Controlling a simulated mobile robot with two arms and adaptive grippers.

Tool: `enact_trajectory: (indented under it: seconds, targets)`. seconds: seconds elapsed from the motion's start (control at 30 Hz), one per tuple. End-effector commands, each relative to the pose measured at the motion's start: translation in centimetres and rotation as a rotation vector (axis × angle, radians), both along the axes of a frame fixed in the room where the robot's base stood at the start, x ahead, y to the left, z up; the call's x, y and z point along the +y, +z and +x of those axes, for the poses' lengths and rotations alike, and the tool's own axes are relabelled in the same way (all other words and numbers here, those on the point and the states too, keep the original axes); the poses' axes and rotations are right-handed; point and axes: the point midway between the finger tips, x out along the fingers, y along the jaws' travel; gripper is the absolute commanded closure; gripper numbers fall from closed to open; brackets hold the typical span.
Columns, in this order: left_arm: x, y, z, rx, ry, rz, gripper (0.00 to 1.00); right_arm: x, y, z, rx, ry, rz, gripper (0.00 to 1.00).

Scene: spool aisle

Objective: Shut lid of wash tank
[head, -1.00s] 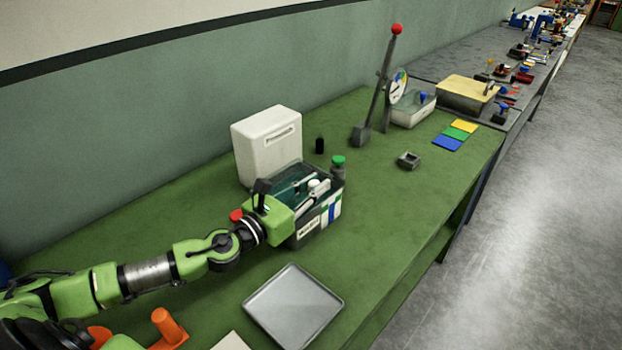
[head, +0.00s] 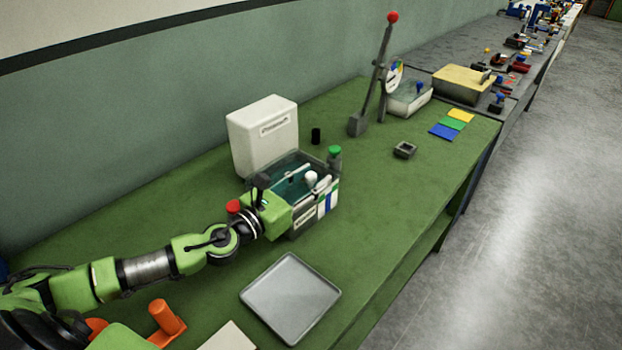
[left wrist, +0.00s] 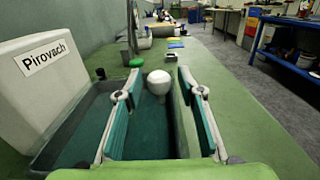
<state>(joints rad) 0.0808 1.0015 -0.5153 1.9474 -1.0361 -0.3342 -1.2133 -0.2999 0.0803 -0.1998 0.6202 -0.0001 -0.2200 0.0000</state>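The wash tank (head: 308,225) is a grey box with a teal interior on the green bench. A thick white panel labelled "Pirovach" (left wrist: 42,75) stands upright along its back side; it also shows in the head view (head: 262,138), and I take it as the raised lid. A white ball knob (left wrist: 158,82) shows at the tank; its mount is hidden. My left gripper (left wrist: 158,92) is over the tank, its two fingers apart, with the knob between and beyond them. I cannot tell whether they touch anything. My right gripper is not in view.
A red knob (head: 233,207) is beside my left wrist. A grey tray (head: 291,298) lies in front. A red-topped lever (head: 376,80) stands farther back. Bench right of the tank is mostly clear.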

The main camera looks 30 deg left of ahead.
Motion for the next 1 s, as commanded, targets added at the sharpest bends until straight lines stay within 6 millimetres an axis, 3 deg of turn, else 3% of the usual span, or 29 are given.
enact_trajectory:
  seconds: [0.17,0.7,1.0]
  targets:
    - [0.2,0.0,-0.3,0.000,0.001,0.000,0.64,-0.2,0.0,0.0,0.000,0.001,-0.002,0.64]
    - [1.7,-0.2,-5.9,0.004,0.001,0.000,0.64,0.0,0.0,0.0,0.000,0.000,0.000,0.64]
    - [2.1,-0.1,-7.1,0.001,0.000,-0.001,0.64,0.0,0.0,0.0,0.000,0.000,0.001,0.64]
